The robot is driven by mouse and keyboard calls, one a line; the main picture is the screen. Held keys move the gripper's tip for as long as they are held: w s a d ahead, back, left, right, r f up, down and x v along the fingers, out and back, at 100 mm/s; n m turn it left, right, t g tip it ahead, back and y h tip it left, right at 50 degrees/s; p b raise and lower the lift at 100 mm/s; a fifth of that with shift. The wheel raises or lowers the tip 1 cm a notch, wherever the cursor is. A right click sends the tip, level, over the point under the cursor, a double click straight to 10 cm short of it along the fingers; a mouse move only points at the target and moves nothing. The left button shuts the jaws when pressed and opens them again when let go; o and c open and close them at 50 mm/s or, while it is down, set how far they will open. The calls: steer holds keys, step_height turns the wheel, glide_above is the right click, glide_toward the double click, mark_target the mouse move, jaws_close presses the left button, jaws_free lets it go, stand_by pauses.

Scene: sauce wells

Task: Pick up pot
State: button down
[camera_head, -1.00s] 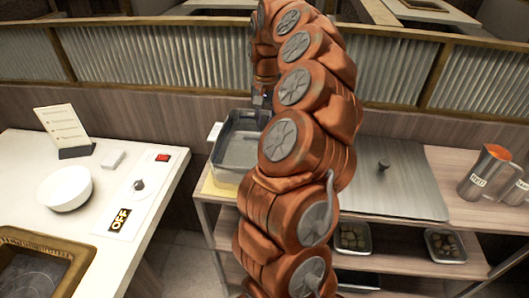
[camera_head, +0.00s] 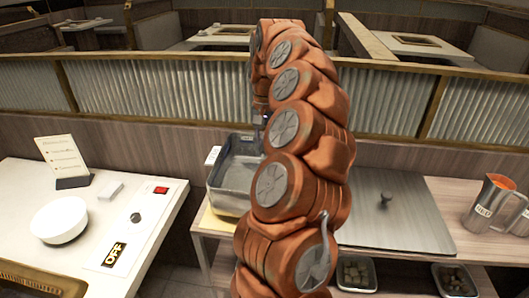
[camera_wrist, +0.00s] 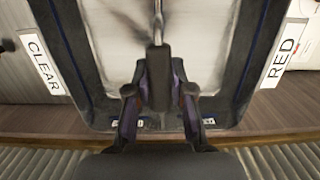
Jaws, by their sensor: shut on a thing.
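The pot (camera_head: 232,178) is a grey, rectangular, open metal vessel on the left end of the wooden shelf unit, at or just above a yellow board. I cannot tell whether it touches the board. My arm hides its right part. In the wrist view the pot (camera_wrist: 105,45) fills the middle, with a dark rim, a pale inside and a thin upright bar at its centre. My gripper (camera_wrist: 158,75) is shut on this central bar. In the head view my gripper (camera_head: 259,116) is mostly hidden by my arm, above the pot.
A CLEAR label (camera_wrist: 40,62) and a RED label (camera_wrist: 284,52) flank the pot. Left is a white table (camera_head: 158,230) with a bowl (camera_head: 59,220). Right are a metal lid (camera_head: 395,215) and a jug (camera_head: 488,202). A corrugated partition (camera_head: 170,85) stands behind.

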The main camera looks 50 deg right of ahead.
steer(key=s+a+b, duration=0.2)
steer(key=s+a, duration=0.1)
steer(key=s, duration=0.4)
steer(key=s+a+r+b, duration=0.1)
steer(key=s+a+b, duration=0.2)
steer(key=s, duration=0.4)
steer(key=shift+s+a+r, duration=0.15)
steer(key=shift+s+r, duration=0.1)
steer(key=shift+s, duration=0.05)
steer(key=shift+a, duration=0.1)
